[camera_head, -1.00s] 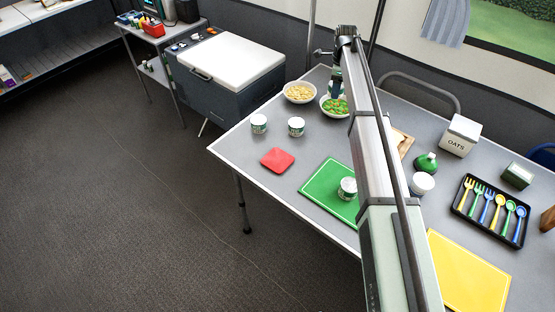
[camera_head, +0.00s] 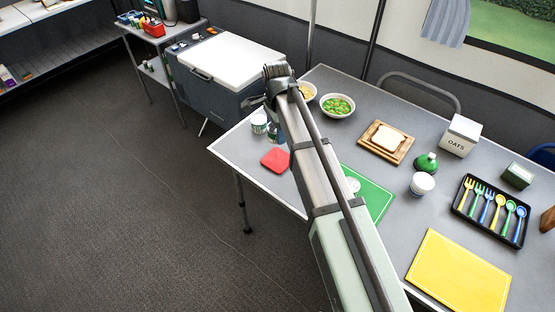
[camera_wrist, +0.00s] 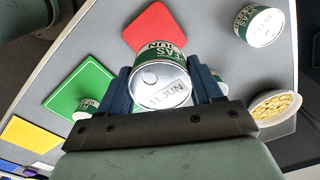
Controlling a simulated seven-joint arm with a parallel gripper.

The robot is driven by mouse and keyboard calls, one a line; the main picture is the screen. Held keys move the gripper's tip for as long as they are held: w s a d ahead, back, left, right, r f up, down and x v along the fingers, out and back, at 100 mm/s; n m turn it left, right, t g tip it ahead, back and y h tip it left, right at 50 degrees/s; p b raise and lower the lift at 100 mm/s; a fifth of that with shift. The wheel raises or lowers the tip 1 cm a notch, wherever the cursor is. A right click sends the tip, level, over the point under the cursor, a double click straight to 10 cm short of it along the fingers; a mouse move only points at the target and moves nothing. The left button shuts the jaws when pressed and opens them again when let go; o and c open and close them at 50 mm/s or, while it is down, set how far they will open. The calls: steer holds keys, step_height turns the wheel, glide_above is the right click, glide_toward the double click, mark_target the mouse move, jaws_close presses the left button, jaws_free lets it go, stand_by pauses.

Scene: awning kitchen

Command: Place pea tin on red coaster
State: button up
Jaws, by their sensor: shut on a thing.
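My gripper (camera_wrist: 163,88) is shut on a tin (camera_wrist: 160,85) with a bright metal lid and a green-and-white label; I cannot read its lettering surely. The red coaster (camera_head: 274,160) lies flat on the table, with nothing on it that I can see. It also shows in the wrist view (camera_wrist: 158,24), just beyond the held tin. In the head view my gripper (camera_head: 274,131) is beside the coaster, partly hidden by my arm. A similar tin (camera_head: 259,123) stands nearby on the table, upper right in the wrist view (camera_wrist: 259,24).
Another tin (camera_wrist: 87,107) stands on the green board (camera_head: 374,200), mostly hidden by my arm in the head view. Bowls of pasta (camera_wrist: 277,106) and vegetables (camera_head: 337,105) stand behind. The table's left edge is close to the coaster. A yellow board (camera_head: 460,272) lies at front right.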

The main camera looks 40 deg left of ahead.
mark_target(278, 160)
steer(key=shift+s+d+n, duration=0.25)
steer(key=shift+d+n, duration=0.1)
steer(key=shift+n, duration=1.55)
steer(key=shift+f, duration=0.2)
steer(key=shift+n, duration=0.3)
steer(key=shift+f, duration=4.85)
steer(key=shift+f, duration=0.1)
steer(key=o, duration=1.2)
steer(key=shift+c, duration=0.2)
step_height(278, 160, up, 12)
steer(key=shift+r, duration=0.15)
